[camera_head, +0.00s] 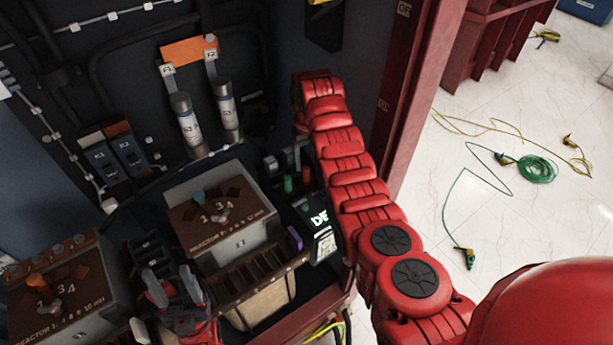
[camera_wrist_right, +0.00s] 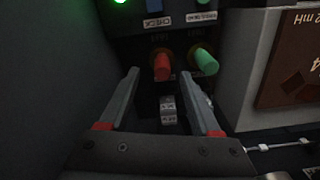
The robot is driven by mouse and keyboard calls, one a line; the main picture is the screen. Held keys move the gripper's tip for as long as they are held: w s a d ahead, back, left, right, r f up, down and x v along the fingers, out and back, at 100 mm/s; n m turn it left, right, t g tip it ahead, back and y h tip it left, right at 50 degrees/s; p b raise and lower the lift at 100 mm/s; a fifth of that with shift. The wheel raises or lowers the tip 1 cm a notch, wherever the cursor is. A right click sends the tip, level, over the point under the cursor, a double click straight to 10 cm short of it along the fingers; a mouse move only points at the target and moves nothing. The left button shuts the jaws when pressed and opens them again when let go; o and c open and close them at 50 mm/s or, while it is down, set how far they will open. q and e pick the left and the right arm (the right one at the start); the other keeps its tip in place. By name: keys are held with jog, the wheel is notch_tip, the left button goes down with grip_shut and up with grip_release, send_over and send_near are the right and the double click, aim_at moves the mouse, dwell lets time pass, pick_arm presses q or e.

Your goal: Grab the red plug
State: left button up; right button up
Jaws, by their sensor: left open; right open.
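The red plug (camera_wrist_right: 162,66) sticks out of a dark panel in the right wrist view, at the upper middle. My right gripper (camera_wrist_right: 160,73) is open, with its two grey fingers to the left and right of the plug's line and a gap on both sides. I cannot tell if the fingertips reach the plug's depth. In the head view the right gripper is hidden by my red arm. My left gripper (camera_head: 168,273) is open and empty at the lower left, in front of the reactor boxes.
A green plug (camera_wrist_right: 206,62) sits just right of the red one; it also shows in the head view (camera_head: 288,184). A reactor box (camera_head: 222,215) stands left of the panel. Cables (camera_head: 534,168) lie on the open floor at right.

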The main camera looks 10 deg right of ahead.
aim_at(306, 167)
jog(key=shift+f+p, duration=0.3)
jog(key=shift+f, duration=0.05)
jog(key=shift+w+a+f+p, duration=0.1)
jog(key=shift+f+p, duration=0.1)
jog(key=shift+f, duration=0.9)
jog(key=shift+w+a+f+p, duration=0.1)
jog(key=shift+f+p, duration=0.05)
jog(key=shift+f, duration=0.9)
jog(key=shift+s, duration=0.1)
grip_shut()
